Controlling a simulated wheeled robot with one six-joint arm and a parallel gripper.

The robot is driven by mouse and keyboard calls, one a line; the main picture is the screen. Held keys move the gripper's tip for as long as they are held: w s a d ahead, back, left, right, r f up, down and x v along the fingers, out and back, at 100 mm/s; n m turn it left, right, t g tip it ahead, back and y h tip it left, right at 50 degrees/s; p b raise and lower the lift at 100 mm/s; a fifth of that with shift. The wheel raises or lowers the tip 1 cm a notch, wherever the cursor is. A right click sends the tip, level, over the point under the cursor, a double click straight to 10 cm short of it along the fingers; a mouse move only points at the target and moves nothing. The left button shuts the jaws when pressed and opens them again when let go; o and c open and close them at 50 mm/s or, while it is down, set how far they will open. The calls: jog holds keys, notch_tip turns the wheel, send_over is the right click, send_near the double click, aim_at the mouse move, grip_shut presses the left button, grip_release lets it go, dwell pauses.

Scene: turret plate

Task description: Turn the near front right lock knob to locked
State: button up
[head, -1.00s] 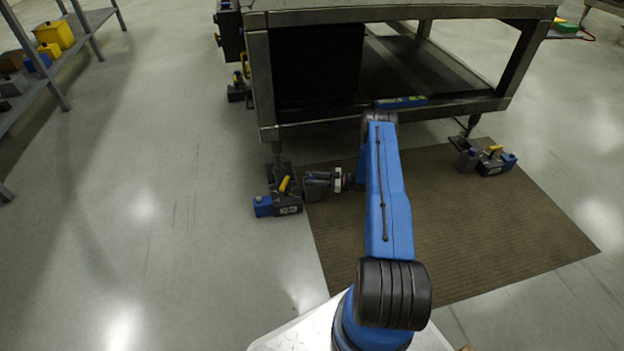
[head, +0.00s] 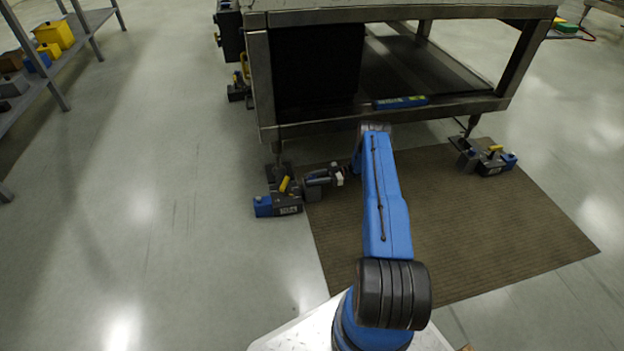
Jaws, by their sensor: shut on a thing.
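The near lock unit (head: 287,208) sits on the floor by the table's left front leg, with a dark body, a blue block (head: 263,206) at its left and a tilted yellow handle (head: 284,184) on top. My gripper (head: 306,181) reaches in from the right, low over the floor, with its fingers at the unit's right side. It is shut on the lock knob there, which the fingers mostly hide. The knob's exact angle and any lock marking are too small to tell.
A second lock unit (head: 487,160) with a yellow handle stands at the table's right front leg. The metal table (head: 400,18) with a low shelf stands ahead. A brown mat (head: 450,230) lies under my arm. The floor at the left is clear up to a grey shelf rack (head: 45,75).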

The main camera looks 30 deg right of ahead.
jog(key=shift+a, duration=0.1)
jog(key=o, duration=1.1)
jog(key=shift+v, duration=8.7)
jog(key=shift+r, duration=0.15)
